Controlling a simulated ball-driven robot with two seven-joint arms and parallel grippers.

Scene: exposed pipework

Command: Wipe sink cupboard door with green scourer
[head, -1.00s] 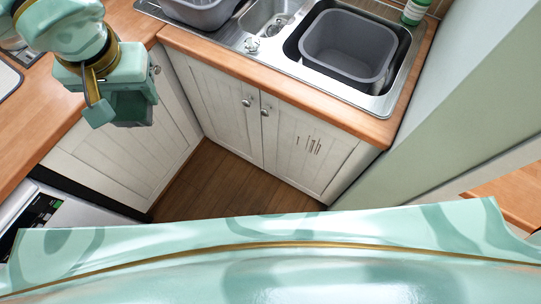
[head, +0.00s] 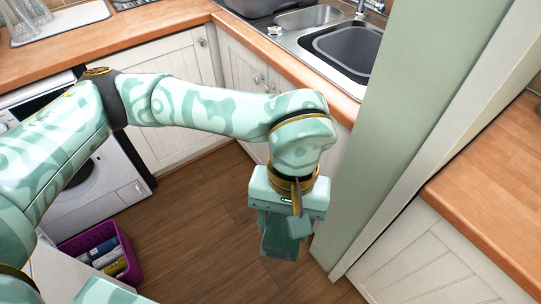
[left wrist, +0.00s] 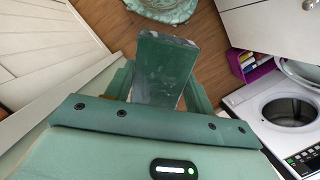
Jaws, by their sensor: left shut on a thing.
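My left gripper (head: 283,236) hangs over the floor, right of the middle in the head view, pointing down. It is shut on the green scourer (left wrist: 163,70), a dark green block with greyish patches in the left wrist view. The white sink cupboard doors (head: 234,58) stand below the sink. Their two round knobs show, but my left forearm and wrist hide most of the right door, including where any marks would be. The gripper appears in front of that door; I cannot tell the gap. My right gripper is not in view.
A pale green wall end (head: 415,110) stands close right of the gripper, with a white unit and wooden worktop (head: 490,190) beyond. The washing machine (head: 95,180) and a purple basket (head: 100,255) are at the left. The wooden floor (head: 200,205) between is clear.

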